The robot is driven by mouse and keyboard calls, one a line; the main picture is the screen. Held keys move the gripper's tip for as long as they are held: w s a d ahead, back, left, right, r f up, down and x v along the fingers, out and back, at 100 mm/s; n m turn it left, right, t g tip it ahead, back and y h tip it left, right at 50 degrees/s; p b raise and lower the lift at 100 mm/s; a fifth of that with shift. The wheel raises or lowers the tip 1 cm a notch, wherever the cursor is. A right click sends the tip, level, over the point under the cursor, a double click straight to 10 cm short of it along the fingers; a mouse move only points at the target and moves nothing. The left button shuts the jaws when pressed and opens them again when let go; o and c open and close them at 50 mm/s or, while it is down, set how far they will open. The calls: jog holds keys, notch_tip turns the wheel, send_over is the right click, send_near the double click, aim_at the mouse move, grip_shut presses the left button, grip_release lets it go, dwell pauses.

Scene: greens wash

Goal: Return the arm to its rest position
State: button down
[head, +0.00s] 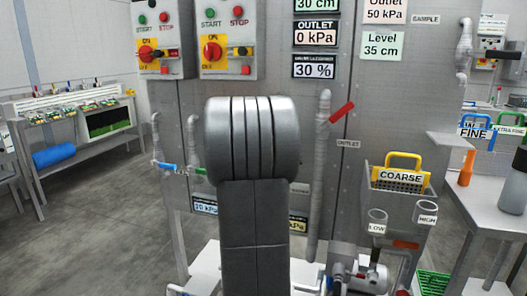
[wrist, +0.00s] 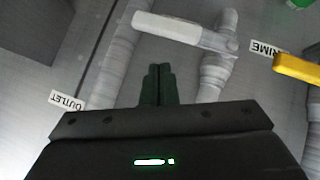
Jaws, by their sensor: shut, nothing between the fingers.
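My arm (head: 254,215) stands upright in the middle of the head view, with its rounded silver joint on top. My gripper is hidden in that view. In the wrist view my gripper (wrist: 158,82) is shut, its two dark fingers together with nothing between them. It points towards grey pipes (wrist: 215,75) and a pale lever handle (wrist: 180,28). I cannot tell how far the fingertips are from them.
A large grey panel (head: 345,170) stands close behind my arm, with a red-handled valve (head: 342,112) on its pipe. A holder with a yellow COARSE screen (head: 401,178) is at right. A table (head: 487,176) stands further right. Open floor (head: 90,220) lies at left.

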jog(key=w+a+r+n+h+p, duration=0.1)
jog(key=w+a+n+h+p, duration=0.2)
jog(key=a+n+h+p, duration=0.3)
jog(key=shift+a+r+n+h+p, duration=0.3)
jog(key=shift+a+h+p, duration=1.3)
jog(key=shift+p, duration=1.7)
jog(key=shift+d, duration=0.15)
